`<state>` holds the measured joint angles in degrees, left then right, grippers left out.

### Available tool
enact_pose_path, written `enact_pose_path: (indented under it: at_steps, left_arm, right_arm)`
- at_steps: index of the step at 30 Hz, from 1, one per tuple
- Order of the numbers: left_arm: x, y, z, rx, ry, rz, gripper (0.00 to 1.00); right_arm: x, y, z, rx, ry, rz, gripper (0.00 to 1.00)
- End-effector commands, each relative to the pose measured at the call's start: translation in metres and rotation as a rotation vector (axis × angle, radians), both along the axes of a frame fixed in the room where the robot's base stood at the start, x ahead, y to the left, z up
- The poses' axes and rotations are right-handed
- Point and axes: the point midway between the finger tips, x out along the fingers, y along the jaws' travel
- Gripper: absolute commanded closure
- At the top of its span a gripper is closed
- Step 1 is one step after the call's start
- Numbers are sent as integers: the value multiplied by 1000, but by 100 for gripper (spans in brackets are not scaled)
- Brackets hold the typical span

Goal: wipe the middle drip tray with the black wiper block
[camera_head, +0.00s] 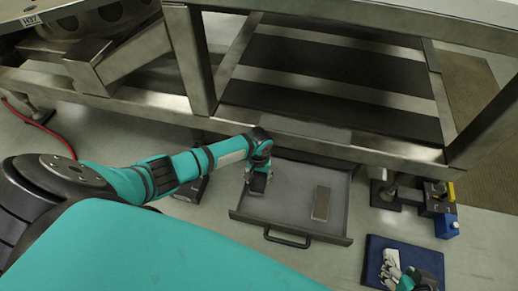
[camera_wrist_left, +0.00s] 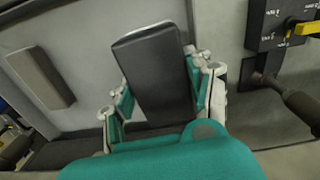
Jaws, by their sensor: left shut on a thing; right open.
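The drip tray (camera_head: 285,213) is pulled out like a drawer below the bench, with a dark handle at its front. My left gripper (camera_head: 259,172) is over the left part of the tray. It is shut on the black wiper block (camera_wrist_left: 158,70), which sits between its fingers in the left wrist view. The block's lower face is hidden, so I cannot tell whether it touches the tray floor. My right gripper (camera_head: 391,271) is open over a dark blue mat at the lower right, partly blurred into its arm.
A grey-brown bar (camera_head: 321,203) lies in the tray's right part; it also shows in the left wrist view (camera_wrist_left: 40,78). The steel bench frame (camera_head: 190,60) overhangs the back. A valve with a blue box (camera_head: 446,226) stands right of the tray. A dark box (camera_head: 192,190) stands left.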

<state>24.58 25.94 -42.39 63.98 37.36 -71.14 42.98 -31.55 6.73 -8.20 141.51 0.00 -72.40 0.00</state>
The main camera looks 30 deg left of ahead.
Motion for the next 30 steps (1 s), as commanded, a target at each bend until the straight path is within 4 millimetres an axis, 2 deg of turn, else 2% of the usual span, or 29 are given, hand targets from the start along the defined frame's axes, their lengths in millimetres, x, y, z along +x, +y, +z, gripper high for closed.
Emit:
enact_pose_path:
  at_steps: [21,30]
  left_arm:
    - [-1,3,13,0,0,1,73]
    - [-1,4,13,0,0,1,73]
  right_arm:
    - [-61,-19,-17,-62,300,-24,60]
    - [-68,-21,-18,-68,331,-27,60]
